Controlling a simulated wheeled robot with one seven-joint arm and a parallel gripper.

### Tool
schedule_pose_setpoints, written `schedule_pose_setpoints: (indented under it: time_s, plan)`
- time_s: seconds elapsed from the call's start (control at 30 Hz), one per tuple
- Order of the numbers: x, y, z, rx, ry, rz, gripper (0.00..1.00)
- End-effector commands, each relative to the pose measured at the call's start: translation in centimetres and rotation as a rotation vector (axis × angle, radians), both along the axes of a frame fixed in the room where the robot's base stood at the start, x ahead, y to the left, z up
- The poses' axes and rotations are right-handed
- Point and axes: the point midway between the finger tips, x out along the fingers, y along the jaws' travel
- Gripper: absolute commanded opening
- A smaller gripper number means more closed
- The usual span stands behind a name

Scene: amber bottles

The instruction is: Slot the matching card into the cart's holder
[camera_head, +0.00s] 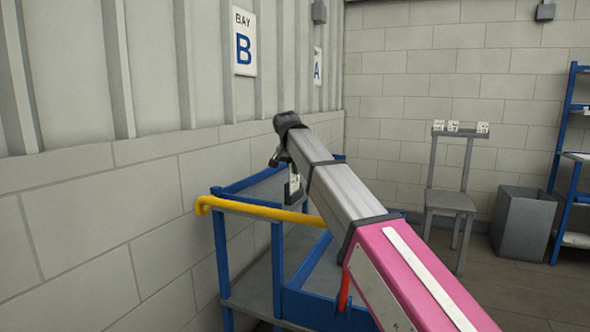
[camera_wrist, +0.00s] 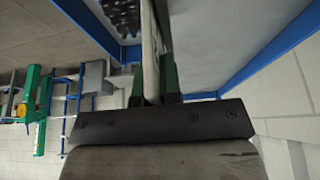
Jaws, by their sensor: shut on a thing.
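My gripper (camera_head: 289,165) hangs at the far end of my arm, above the cart's upper part. It is shut on a white card (camera_head: 293,187) with a small green mark, which hangs down from it. In the wrist view the card (camera_wrist: 150,60) shows nearly edge-on between the green fingers (camera_wrist: 152,85). The blue cart (camera_head: 221,245) has grey shelves and a yellow handle (camera_head: 255,210), and stands by the left wall. Its grey surface with a blue rim (camera_wrist: 270,68) shows beyond the fingers. I cannot make out the card holder; my arm hides part of the cart.
Bay signs B (camera_head: 244,43) and A (camera_head: 317,66) hang on the left wall. At the back, a grey stand (camera_head: 451,200) bears three white cards (camera_head: 453,126) on its top bar. A grey bin (camera_head: 523,224) and blue shelving (camera_head: 562,160) are at the right.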

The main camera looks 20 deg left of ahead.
Motion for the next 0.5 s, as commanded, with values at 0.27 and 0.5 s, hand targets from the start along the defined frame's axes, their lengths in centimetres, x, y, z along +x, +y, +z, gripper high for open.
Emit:
schedule_pose_setpoints:
  time_s: [0.27, 0.5]
  plan:
    - [0.00, 0.00, -0.09, 0.000, 0.000, 0.000, 0.00]
    - [-0.01, -0.01, -0.47, 0.000, 0.000, 0.000, 0.00]
